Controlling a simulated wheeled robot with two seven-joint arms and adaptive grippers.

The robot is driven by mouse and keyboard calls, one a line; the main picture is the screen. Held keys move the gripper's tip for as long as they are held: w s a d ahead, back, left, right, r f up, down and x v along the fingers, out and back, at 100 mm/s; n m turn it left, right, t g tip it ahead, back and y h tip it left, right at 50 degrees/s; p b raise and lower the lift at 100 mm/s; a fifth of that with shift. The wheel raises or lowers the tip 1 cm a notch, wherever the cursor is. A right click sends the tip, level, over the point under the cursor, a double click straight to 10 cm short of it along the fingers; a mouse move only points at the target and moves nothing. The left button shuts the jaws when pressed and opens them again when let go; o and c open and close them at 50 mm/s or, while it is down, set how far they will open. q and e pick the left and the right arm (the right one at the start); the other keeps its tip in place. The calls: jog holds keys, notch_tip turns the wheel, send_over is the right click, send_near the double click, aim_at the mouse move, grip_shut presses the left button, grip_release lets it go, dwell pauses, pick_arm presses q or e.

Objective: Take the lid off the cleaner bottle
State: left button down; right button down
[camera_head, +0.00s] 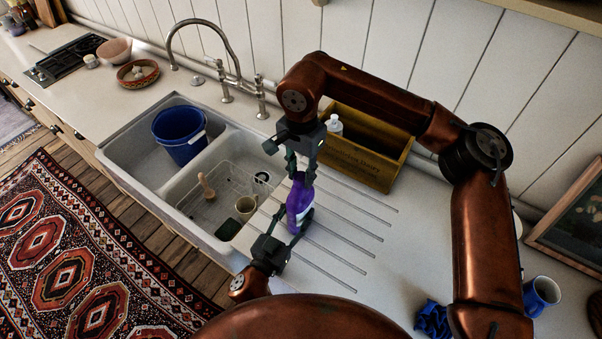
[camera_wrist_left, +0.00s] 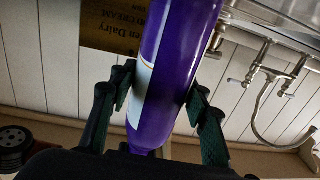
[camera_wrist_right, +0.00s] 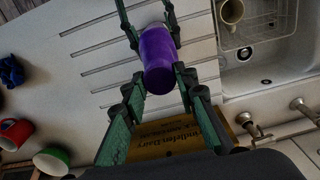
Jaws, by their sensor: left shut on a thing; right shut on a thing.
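The purple cleaner bottle (camera_head: 297,210) is held above the drainboard at the sink's right edge. My left gripper (camera_head: 292,228) is shut on its body from below. In the left wrist view the bottle (camera_wrist_left: 178,60) stands between the fingers, with a pale label on one side. My right gripper (camera_head: 293,168) comes down from above and is shut on the lid (camera_head: 299,177) at the bottle's upper end. In the right wrist view the purple upper end (camera_wrist_right: 158,68) lies between its fingertips. The seam between lid and bottle is not clear.
A wooden crate (camera_head: 358,165) with a white bottle (camera_head: 334,125) stands behind. The double sink (camera_head: 150,175) at left holds a blue bucket (camera_head: 180,135) and a beige mug (camera_head: 245,207). A blue mug (camera_head: 541,293) and blue cloth (camera_head: 433,320) lie right. The grooved drainboard is free.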

pick_arm(q)
jog(key=shift+a+f, duration=0.1)
jog(key=shift+f, duration=0.25)
pick_arm(e)
jog(key=n, duration=0.4)
jog(key=shift+a, duration=0.1)
jog(key=n, duration=0.5)
jog(key=shift+s+a, duration=0.1)
jog(key=shift+s, duration=0.05)
jog(key=shift+r, duration=0.2)
jog(key=shift+r, duration=0.95)
